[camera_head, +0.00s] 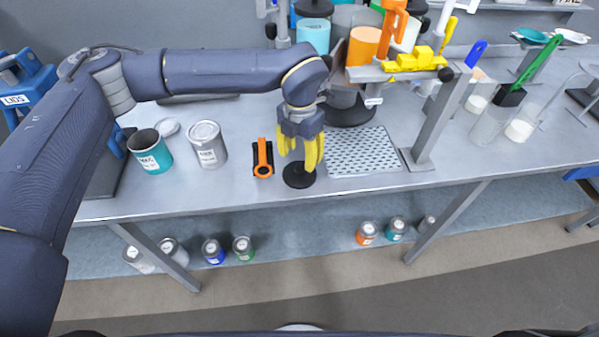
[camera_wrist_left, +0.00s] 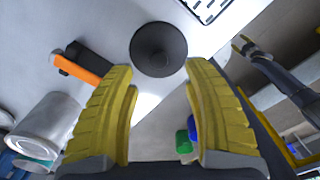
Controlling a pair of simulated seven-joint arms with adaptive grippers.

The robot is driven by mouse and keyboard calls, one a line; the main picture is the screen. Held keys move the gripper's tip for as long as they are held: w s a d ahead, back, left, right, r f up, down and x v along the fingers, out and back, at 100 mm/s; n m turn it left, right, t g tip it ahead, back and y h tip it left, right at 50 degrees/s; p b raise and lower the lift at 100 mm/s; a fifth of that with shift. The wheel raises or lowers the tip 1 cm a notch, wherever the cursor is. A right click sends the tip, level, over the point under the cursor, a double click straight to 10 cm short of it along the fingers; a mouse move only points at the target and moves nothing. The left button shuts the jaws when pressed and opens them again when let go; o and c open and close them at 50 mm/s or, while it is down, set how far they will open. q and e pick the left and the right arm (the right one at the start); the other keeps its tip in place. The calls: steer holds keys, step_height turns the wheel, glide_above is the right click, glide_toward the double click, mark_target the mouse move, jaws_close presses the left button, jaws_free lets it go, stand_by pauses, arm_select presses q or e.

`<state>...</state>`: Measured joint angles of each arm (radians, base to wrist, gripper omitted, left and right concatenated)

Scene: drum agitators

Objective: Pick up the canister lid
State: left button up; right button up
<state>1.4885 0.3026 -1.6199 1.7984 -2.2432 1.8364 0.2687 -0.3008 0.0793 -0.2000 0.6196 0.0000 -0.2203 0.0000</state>
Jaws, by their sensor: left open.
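A round black lid (camera_head: 299,175) with a raised middle lies flat near the front edge of the metal table. In the left wrist view the black lid (camera_wrist_left: 158,48) shows whole, beyond and between the fingertips. My left gripper (camera_head: 300,157) points down just above the lid, its yellow fingers apart and nothing between them. In the left wrist view the fingers of the left gripper (camera_wrist_left: 160,68) stand on either side, apart. Part of my right arm appears small at the right of the left wrist view; its gripper (camera_wrist_left: 240,44) is too small to read.
An orange-handled tool (camera_head: 262,158) lies just left of the lid. A grey can (camera_head: 207,145) and an open teal can (camera_head: 150,152) stand farther left. A perforated plate (camera_head: 362,152) and a rack post (camera_head: 440,117) are close on the right. The table's front edge is near.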

mark_target(300, 167)
arm_select(q)
steer(key=shift+w+f, duration=0.1)
steer(key=shift+f, duration=2.55)
steer(key=shift+c, duration=0.3)
jaws_close()
